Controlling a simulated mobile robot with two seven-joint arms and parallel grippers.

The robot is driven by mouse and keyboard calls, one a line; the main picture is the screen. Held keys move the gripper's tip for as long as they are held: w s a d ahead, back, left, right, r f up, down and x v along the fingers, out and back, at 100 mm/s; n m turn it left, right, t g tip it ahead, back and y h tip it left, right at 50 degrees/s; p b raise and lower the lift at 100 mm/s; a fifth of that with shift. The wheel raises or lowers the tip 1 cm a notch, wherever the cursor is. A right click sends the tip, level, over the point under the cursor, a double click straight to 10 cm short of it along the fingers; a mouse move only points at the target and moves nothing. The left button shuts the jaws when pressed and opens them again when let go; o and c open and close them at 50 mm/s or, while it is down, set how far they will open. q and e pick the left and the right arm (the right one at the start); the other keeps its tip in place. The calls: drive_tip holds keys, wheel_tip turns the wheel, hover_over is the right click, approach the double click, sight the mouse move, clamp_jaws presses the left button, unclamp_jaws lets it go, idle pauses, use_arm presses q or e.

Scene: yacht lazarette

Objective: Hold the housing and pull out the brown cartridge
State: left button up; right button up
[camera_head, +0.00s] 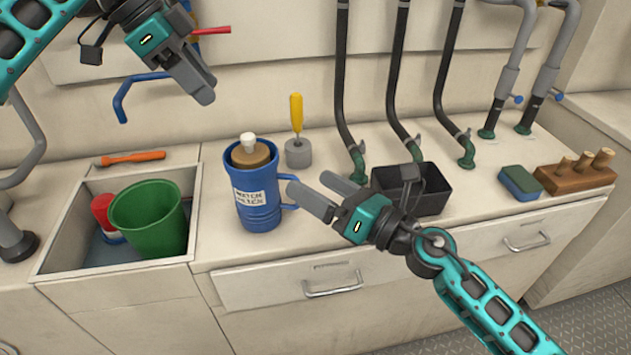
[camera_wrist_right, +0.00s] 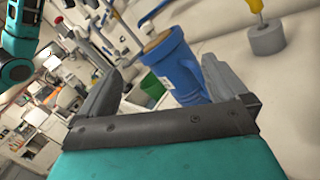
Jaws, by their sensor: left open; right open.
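The housing (camera_head: 258,208) is a blue cylinder with a white label and a side handle on its right. It stands upright on the counter. The brown cartridge (camera_head: 251,158) sits in its open top, with a white knob above. My right gripper (camera_head: 310,188) is open and empty, just right of the housing's handle. In the right wrist view the housing (camera_wrist_right: 180,70) appears beyond the open fingers, with the cartridge top (camera_wrist_right: 156,42) at its upper end. My left gripper (camera_head: 205,88) is open and empty, above and left of the housing, apart from it.
A sink (camera_head: 75,268) holding a green bucket (camera_head: 150,218) and a red item is left of the housing. A yellow-handled tool (camera_head: 296,115) in a grey base stands behind. A black bin (camera_head: 432,203), sponge (camera_head: 520,182) and wooden block (camera_head: 575,180) are to the right. Hoses rise behind.

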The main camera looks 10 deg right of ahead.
sight(254, 159)
drive_tip(key=w+a+n, duration=0.2)
drive_tip(key=w+a, duration=0.1)
drive_tip(key=w+a+n+g, duration=0.1)
drive_tip(key=w+a+n, duration=0.1)
drive_tip(key=w+a, duration=0.1)
drive_tip(key=w+a+n+g, duration=0.1)
drive_tip(key=w+a+n, duration=0.1)
drive_tip(key=w+a, duration=0.2)
drive_tip(key=shift+a+r+y, duration=0.1)
drive_tip(key=shift+y, duration=0.2)
drive_tip(key=shift+c, duration=0.5)
drive_tip(key=c, duration=0.8)
use_arm(q)
drive_tip(key=shift+o, duration=0.3)
